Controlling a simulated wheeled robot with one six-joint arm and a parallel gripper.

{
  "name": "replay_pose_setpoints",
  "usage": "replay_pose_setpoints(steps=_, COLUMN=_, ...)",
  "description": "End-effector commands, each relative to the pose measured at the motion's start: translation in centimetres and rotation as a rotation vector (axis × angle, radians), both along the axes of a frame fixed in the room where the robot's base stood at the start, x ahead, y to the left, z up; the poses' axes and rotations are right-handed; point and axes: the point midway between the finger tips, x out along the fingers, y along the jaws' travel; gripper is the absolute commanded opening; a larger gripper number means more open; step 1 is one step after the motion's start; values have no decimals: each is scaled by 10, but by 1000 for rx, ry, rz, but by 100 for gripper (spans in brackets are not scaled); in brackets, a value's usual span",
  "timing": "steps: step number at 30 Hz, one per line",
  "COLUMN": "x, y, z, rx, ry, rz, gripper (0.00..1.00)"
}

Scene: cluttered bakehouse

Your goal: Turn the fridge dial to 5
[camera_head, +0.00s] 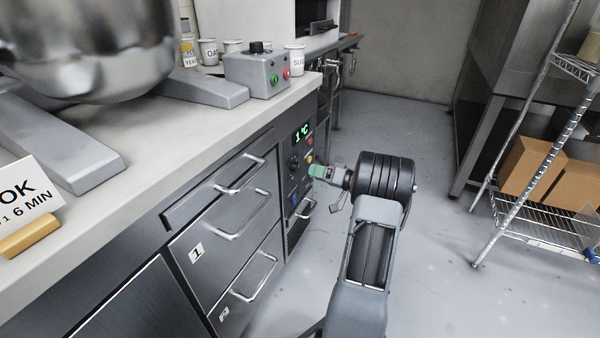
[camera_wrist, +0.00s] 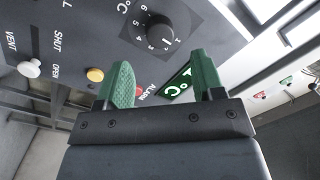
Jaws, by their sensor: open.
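The fridge dial (camera_wrist: 158,32) is a round black knob on the dark control panel, ringed by small white numbers; 6, 5 and 4 show on its left side. In the head view the dial (camera_head: 294,166) shows small on the panel at the end of the counter. I cannot surely read its pointer. The green display (camera_head: 301,133) reads 1 °C; in the wrist view the display (camera_wrist: 180,87) is partly covered by my fingers. My gripper (camera_wrist: 163,80) is open, its green-padded fingers apart and empty, short of the dial. In the head view my gripper (camera_head: 318,172) is close to the panel.
A red button (camera_wrist: 141,89) labelled alarm, a yellow button (camera_wrist: 95,74) and a white knob (camera_wrist: 29,68) sit near the dial. Drawer handles (camera_head: 240,215) stick out left of the panel. Open floor (camera_head: 425,150) lies right; a wire rack (camera_head: 540,150) stands beyond.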

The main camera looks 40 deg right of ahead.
Motion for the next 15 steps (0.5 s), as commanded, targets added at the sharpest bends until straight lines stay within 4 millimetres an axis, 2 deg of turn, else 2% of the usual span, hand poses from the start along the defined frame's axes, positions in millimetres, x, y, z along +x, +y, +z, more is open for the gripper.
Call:
replay_pose_setpoints(steps=6, x=31, y=19, z=-2, rx=0, ry=0, rz=1, gripper=62)
replay_pose_setpoints(steps=15, x=50, y=30, z=-1, rx=1, ry=1, rz=-1, gripper=62)
